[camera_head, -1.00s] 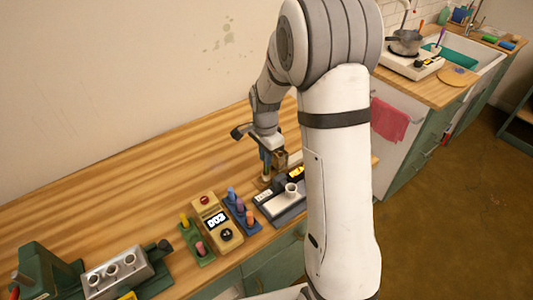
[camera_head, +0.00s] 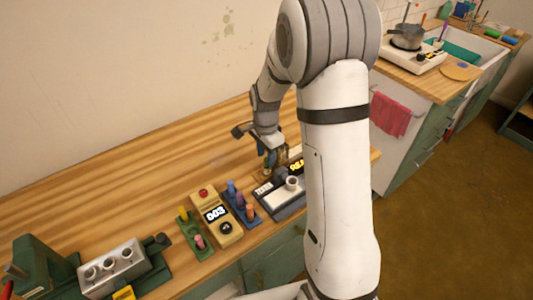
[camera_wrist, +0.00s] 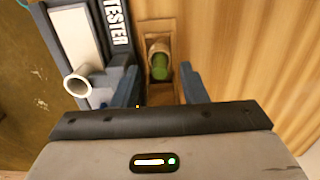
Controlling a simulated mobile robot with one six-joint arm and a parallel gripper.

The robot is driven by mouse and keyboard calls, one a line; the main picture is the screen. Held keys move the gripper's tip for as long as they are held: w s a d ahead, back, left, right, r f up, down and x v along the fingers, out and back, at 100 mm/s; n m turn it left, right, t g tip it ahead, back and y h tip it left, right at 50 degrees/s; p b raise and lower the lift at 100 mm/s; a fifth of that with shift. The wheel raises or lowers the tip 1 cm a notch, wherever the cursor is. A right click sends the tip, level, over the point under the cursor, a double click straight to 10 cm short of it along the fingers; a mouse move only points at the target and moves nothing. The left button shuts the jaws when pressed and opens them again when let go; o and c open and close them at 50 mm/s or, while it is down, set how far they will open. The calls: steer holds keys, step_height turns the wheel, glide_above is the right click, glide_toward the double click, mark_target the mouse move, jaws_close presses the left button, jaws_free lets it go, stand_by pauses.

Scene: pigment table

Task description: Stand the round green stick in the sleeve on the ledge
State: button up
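The round green stick (camera_wrist: 160,70) shows end-on in the wrist view, between my finger tips. It meets a tan round sleeve (camera_wrist: 158,47) on a wooden ledge (camera_wrist: 157,28); how deep it sits cannot be told. My gripper (camera_wrist: 160,84) is open, with its two dark blue fingers apart on either side of the stick and visible gaps to it. In the head view my gripper (camera_head: 268,160) is low over the worktop beside the tester, and the stick and sleeve are mostly hidden there.
The tester (camera_head: 277,205) with a white cup (camera_head: 291,183) stands close to my gripper. Left of it are a blue rack (camera_head: 247,221) with pegs, a tan device reading 003 (camera_head: 224,232) and a green rack (camera_head: 201,253). The worktop (camera_head: 120,190) behind is clear.

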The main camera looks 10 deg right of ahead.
steer(key=shift+r, duration=0.1)
step_height(320, 180, up, 7)
steer(key=shift+r+b, duration=0.2)
steer(key=shift+b, duration=0.3)
steer(key=shift+r, duration=0.15)
stand_by(0.7)
steer(key=s+r+n+t, duration=0.1)
steer(key=s+r+n, duration=0.1)
steer(key=s+n, duration=0.2)
steer(key=s+r+n+t, duration=0.1)
steer(key=s+r+n, duration=0.2)
steer(key=s, duration=0.8)
steer(key=s+r+n+t, duration=0.1)
steer(key=s+r+n, duration=0.2)
steer(key=s+n, duration=0.3)
steer(key=shift+s+d+r, duration=0.2)
steer(key=shift+s+d, duration=0.05)
steer(key=shift+s, duration=0.7)
